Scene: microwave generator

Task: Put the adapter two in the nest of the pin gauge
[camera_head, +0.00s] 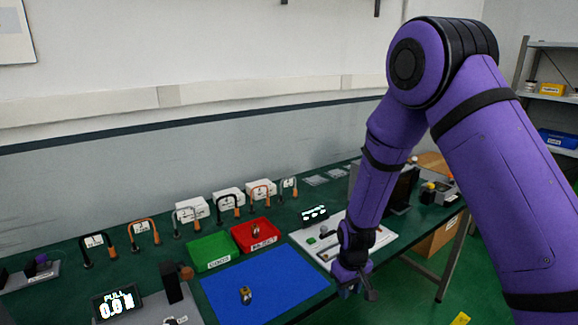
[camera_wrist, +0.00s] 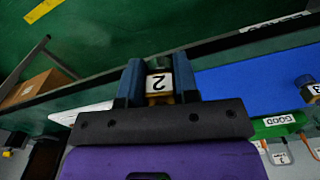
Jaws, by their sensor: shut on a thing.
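Adapter two (camera_wrist: 158,82), a small piece with a white label marked 2, sits between the two blue fingers of my gripper (camera_wrist: 159,70) in the wrist view. The fingers are shut on it. In the head view my gripper (camera_head: 355,284) hangs at the table's front edge, right of the blue mat; the adapter is hard to make out there. A white board (camera_head: 381,238) with small fixtures and a dark display (camera_head: 314,215) lies behind my gripper. It may be the pin gauge; my arm covers part of it, and I cannot make out its nest.
Another adapter (camera_head: 246,295) stands on the blue mat (camera_head: 285,270); it also shows in the wrist view (camera_wrist: 306,84). A green bin (camera_head: 211,248) and a red bin (camera_head: 247,236) stand behind the mat. A PULL display (camera_head: 117,303) is at left. Several cable loops line the back.

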